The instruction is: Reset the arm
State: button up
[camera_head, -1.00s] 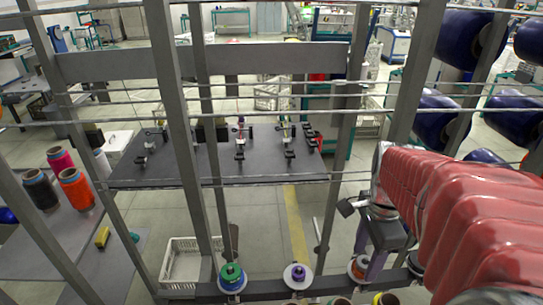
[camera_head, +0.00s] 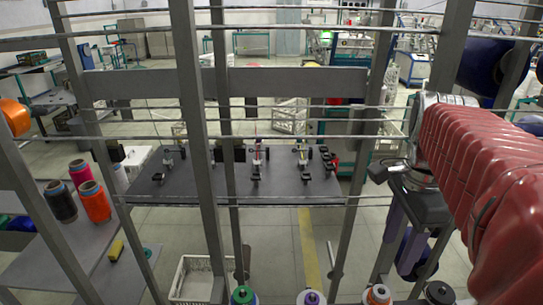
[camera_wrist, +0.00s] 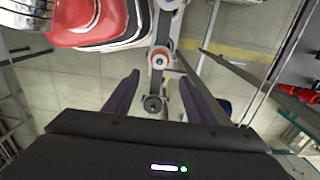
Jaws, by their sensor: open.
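My gripper (camera_head: 402,248) hangs at the right in the head view, below my red-sleeved arm, beside the metal frame. In the wrist view, its two dark purple fingers (camera_wrist: 160,95) stand wide apart. Nothing is held between them. A dark-topped bobbin (camera_wrist: 152,104) and a red-and-white bobbin (camera_wrist: 160,59) show beyond the fingers, apart from them as far as I can see.
Grey frame posts (camera_head: 204,150) and thin rails cross the head view. Bobbins with green (camera_head: 243,295), purple (camera_head: 311,297) and orange (camera_head: 377,295) tops line the bottom edge. A dark table (camera_head: 220,185) stands behind; a white crate (camera_head: 190,280) is on the floor. Large blue rolls (camera_head: 490,70) are at right.

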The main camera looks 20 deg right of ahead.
jog(key=shift+r, duration=0.45)
jog(key=w+a+f+n+t+h, duration=0.1)
jog(key=w+a+f+n+t, duration=0.4)
jog(key=n, duration=0.9)
jog(key=s+a+f+n+y, duration=0.1)
jog(key=a+n, duration=0.6)
jog(key=a, duration=0.7)
jog(key=shift+s+f+t, duration=0.3)
jog(key=shift+s+f, duration=0.15)
jog(key=shift+s, duration=0.5)
jog(key=shift+c, duration=0.4)
